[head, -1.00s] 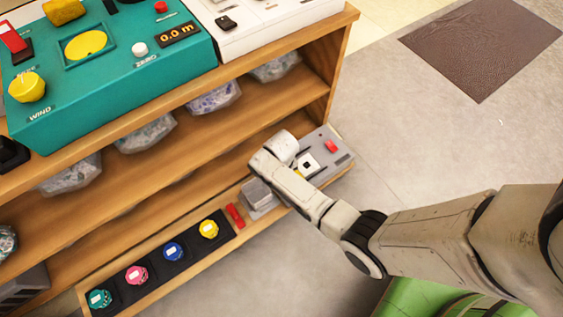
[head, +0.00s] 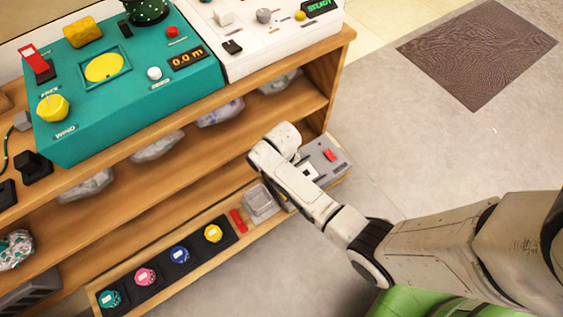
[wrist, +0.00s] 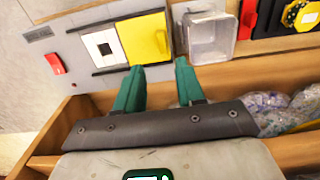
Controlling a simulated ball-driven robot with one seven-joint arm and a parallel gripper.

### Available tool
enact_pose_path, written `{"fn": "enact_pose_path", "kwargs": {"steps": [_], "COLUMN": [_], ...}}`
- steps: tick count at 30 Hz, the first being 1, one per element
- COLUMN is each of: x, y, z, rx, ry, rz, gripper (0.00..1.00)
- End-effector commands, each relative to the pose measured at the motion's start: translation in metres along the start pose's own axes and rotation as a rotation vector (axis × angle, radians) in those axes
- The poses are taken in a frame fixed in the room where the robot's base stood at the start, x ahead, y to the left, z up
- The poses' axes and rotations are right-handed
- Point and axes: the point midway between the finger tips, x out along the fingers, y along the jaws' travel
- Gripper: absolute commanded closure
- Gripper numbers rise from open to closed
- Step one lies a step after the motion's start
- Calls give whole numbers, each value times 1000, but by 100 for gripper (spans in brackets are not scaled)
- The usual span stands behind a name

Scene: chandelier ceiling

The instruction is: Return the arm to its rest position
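My arm (head: 340,220) reaches from the lower right toward the low shelf of a wooden unit, with its last links bent over the grey panel there. The gripper fingers are hidden in the head view. In the wrist view my gripper (wrist: 159,75) shows two teal fingers spread apart with nothing between them. The fingertips are just in front of a yellow plate (wrist: 143,40) and a clear open bin (wrist: 210,40). I cannot tell whether they touch anything.
The wooden shelf unit (head: 285,107) carries a teal console (head: 120,130) and a white console (head: 272,50) on top. Wrapped clumps (head: 220,112) lie on its middle shelf. Several coloured knobs (head: 180,254) sit low at the front. Open floor with a dark mat (head: 478,52) is at right.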

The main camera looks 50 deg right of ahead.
Motion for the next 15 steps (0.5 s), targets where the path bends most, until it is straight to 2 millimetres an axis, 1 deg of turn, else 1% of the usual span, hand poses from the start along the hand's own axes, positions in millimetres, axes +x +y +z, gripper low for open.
{"fn": "enact_pose_path", "kwargs": {"steps": [11,14,15], "x": [0,-6,-11], "y": [0,-2,-2], "z": [0,10,16], "rx": [0,-15,-24], "ry": [0,5,9], "rz": [0,-2,-3], "gripper": [62,62,62]}}
